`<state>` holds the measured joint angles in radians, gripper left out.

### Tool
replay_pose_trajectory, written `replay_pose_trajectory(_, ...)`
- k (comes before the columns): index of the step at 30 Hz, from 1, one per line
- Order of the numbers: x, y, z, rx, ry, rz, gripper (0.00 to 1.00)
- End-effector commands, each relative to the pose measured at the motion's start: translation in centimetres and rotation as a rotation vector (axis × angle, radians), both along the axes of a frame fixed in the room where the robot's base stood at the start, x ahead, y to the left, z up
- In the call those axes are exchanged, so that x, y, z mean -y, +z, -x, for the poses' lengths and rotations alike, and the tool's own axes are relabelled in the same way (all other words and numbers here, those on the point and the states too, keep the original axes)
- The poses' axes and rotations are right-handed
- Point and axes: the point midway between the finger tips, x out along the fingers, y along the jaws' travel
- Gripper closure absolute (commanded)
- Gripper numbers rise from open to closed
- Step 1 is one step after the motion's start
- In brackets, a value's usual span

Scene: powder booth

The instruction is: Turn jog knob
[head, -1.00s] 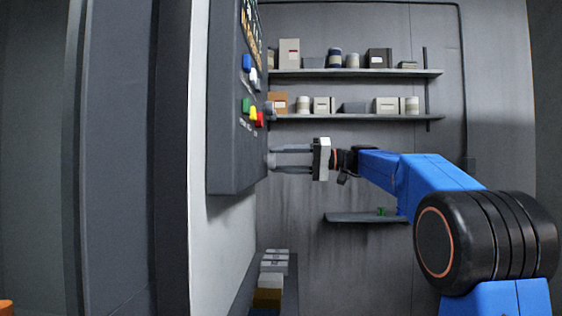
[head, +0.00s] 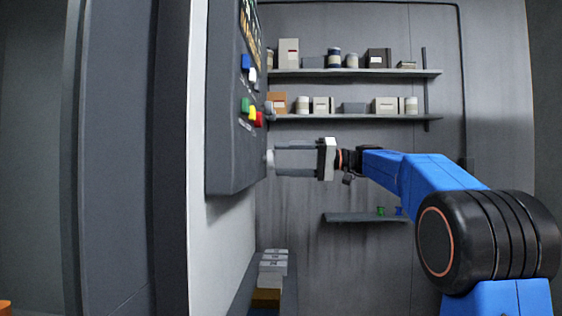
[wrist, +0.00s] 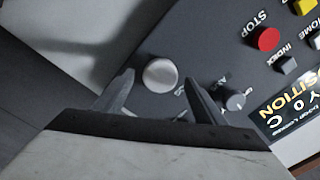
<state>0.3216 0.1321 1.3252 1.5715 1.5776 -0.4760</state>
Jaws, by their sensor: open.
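A round pale silver knob (wrist: 160,74), which I take for the jog knob, stands out from the dark control panel (wrist: 205,45). In the head view the knob (head: 269,160) shows low on the panel's face. My gripper (head: 278,160) is open and points left at the panel, its fingertips just right of the knob. In the wrist view my gripper (wrist: 158,80) has one finger on each side of the knob, with gaps visible. The knob's label is mostly hidden by a finger.
A smaller grey knob (wrist: 235,101) sits close beside the right finger in the wrist view. The red STOP button (wrist: 264,38) and INDEX button (wrist: 285,65) lie farther up. Shelves (head: 355,73) with boxes and cans hang on the back wall.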

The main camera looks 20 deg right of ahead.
Motion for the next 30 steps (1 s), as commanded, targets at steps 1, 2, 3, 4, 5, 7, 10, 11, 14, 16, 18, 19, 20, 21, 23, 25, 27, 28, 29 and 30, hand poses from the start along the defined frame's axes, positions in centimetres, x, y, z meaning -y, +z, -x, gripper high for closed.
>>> replay_pose_trajectory(1, 0.9, 0.0, 0.2, 0.000, -0.002, 0.000, 0.35)
replay_pose_trajectory(2, 1.4, 0.0, 0.4, 0.000, -0.004, 0.000, 0.35)
replay_pose_trajectory(3, 2.2, 0.0, 0.6, 0.000, -0.004, 0.000, 0.35)
replay_pose_trajectory(4, 2.7, 0.0, 0.8, 0.000, -0.004, 0.000, 0.35)
replay_pose_trajectory(5, 3.3, 0.0, 1.0, 0.000, -0.004, -0.001, 0.35)
replay_pose_trajectory(7, 4.6, 0.0, 1.4, 0.000, -0.003, -0.001, 0.35)
replay_pose_trajectory(10, 6.5, 0.0, 2.1, 0.000, -0.003, -0.001, 0.35)
replay_pose_trajectory(11, 7.1, 0.0, 2.2, 0.000, -0.004, -0.001, 0.35)
replay_pose_trajectory(14, 9.1, 0.0, 2.8, -0.001, -0.004, -0.001, 0.35)
replay_pose_trajectory(16, 10.3, -0.1, 3.2, -0.001, -0.004, 0.000, 0.35)
replay_pose_trajectory(18, 11.6, -0.1, 3.6, -0.001, -0.004, 0.000, 0.35)
replay_pose_trajectory(19, 12.0, 0.0, 3.8, -0.001, -0.003, 0.000, 0.35)
replay_pose_trajectory(20, 12.4, 0.0, 3.9, -0.001, -0.004, 0.000, 0.35)
replay_pose_trajectory(21, 13.0, 0.0, 4.1, -0.001, -0.004, 0.000, 0.35)
replay_pose_trajectory(23, 13.6, 0.0, 4.4, -0.001, -0.001, 0.000, 0.35)
replay_pose_trajectory(25, 14.3, 0.0, 4.6, -0.001, -0.002, -0.001, 0.35)
replay_pose_trajectory(27, 14.7, 0.0, 4.7, 0.000, -0.001, 0.000, 0.35)
replay_pose_trajectory(28, 14.8, 0.0, 4.8, 0.000, -0.001, 0.000, 0.35)
replay_pose_trajectory(29, 14.9, 0.0, 4.8, 0.000, -0.001, -0.001, 0.35)
replay_pose_trajectory(30, 15.0, 0.0, 4.9, 0.000, 0.000, 0.000, 0.35)
